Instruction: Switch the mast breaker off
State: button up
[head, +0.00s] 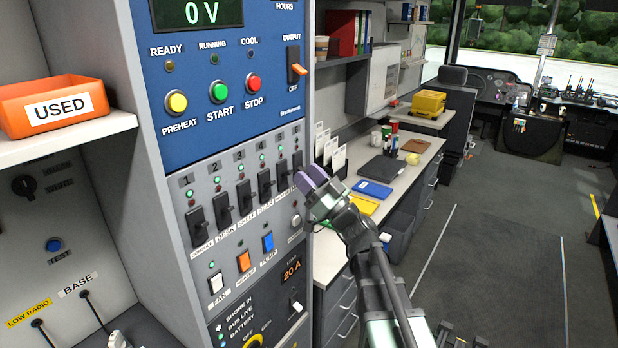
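A grey panel (205,176) holds a row of black breaker levers, numbered from 1 at the left, each with a green lamp above it. The label under lever 2 (223,210) reads DESK and the one under lever 3 (244,197) seems to read SHELF. The labels at the row's right end are too small to read or partly hidden, so I cannot tell which lever is the mast breaker. My gripper (311,178) has purple fingertips and is at the panel's right edge, near the rightmost lever (297,163). The fingertips look close together; any gap is unclear. Nothing shows between them.
Above is a blue panel (185,125) with an orange-tipped output switch (296,70) and coloured buttons. Below the levers are white, orange and blue rockers (244,261). A desk (335,240) with folders stands behind my arm. The aisle floor (490,240) at right is clear.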

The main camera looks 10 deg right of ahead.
jog(key=b+v, duration=0.6)
jog(key=v, duration=0.5)
jog(key=shift+w, duration=0.1)
